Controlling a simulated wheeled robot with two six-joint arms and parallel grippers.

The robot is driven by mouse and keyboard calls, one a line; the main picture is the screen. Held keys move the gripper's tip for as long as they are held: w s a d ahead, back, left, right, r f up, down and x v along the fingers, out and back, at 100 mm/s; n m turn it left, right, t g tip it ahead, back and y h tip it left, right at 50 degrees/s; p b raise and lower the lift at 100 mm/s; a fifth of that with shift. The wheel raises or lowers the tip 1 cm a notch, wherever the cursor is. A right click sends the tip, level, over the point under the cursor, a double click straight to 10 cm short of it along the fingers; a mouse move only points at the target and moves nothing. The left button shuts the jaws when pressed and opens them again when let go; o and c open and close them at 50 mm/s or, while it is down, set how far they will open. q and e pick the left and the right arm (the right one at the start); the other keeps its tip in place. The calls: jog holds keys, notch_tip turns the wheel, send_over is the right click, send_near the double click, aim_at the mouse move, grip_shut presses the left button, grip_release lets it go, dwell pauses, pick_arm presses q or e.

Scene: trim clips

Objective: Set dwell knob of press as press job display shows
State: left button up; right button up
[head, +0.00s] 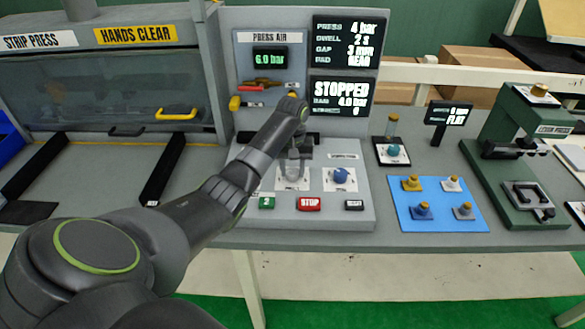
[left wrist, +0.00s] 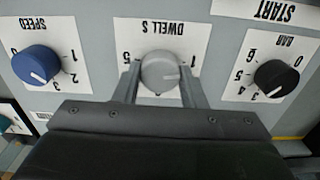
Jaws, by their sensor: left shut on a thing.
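The grey dwell knob (left wrist: 160,72) sits on a white plate marked "DWELL S" in the left wrist view, which shows the panel upside down. My left gripper (left wrist: 160,84) has a finger on each side of the knob and is shut on it. The knob's pale pointer mark seems to face the lower right of that view; the exact number is hard to read, with part of the scale hidden. In the head view my left gripper (head: 293,168) is low over the press panel. The press job display (head: 347,42) reads press 4 bar, dwell 2 s, gap 3 mm. My right gripper is not in view.
The blue speed knob (left wrist: 37,65) and black bar knob (left wrist: 277,77) flank the dwell knob. A red STOP button (head: 309,204) and green button (head: 267,203) sit at the panel's front. A status display (head: 341,95) reads STOPPED. A blue mat (head: 438,215) lies to the right.

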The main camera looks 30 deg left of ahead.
pick_arm(q)
jog(key=shift+c, duration=0.5)
jog(key=shift+r+m+p, duration=0.25)
jog(key=shift+m+p, duration=0.45)
jog(key=shift+p, duration=0.25)
jog(key=shift+m+p, duration=1.1)
jog(key=shift+p, duration=0.05)
jog(key=m+p, duration=0.2)
jog(key=m, duration=0.1)
jog(key=shift+f+m+p, duration=0.15)
jog(key=shift+m+p, duration=0.35)
jog(key=shift+m, duration=1)
jog(key=shift+w, duration=0.1)
jog(key=o, duration=1)
